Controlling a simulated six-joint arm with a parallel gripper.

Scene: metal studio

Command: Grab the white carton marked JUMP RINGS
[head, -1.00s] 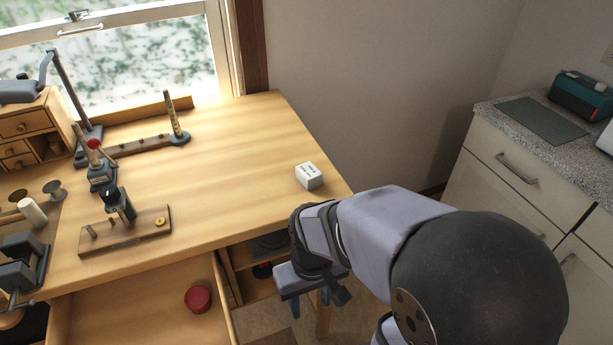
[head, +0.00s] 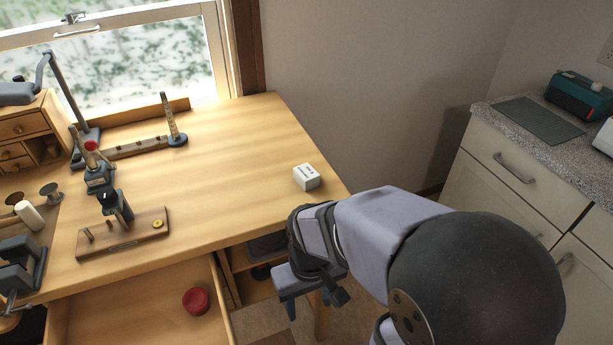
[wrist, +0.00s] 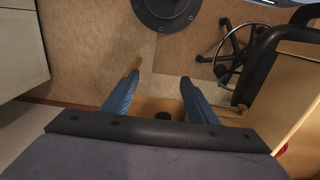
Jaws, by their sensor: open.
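The small white carton (head: 306,177) sits on the wooden bench top near its right edge in the head view. Dark print shows on it, too small to read. My gripper (head: 305,303) hangs below and in front of the bench's front right edge, lower than the carton and apart from it. In the wrist view my gripper (wrist: 160,92) points down at the floor, its two blue fingers spread with nothing between them. The carton is not in the wrist view.
The wooden bench (head: 225,185) is clear around the carton. An open drawer (head: 140,305) holds a red round tin (head: 196,300). Tools on a wooden base (head: 125,235) stand at left. A stone-topped counter (head: 490,115) is at right. The wrist view shows a wheeled chair base (wrist: 235,60).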

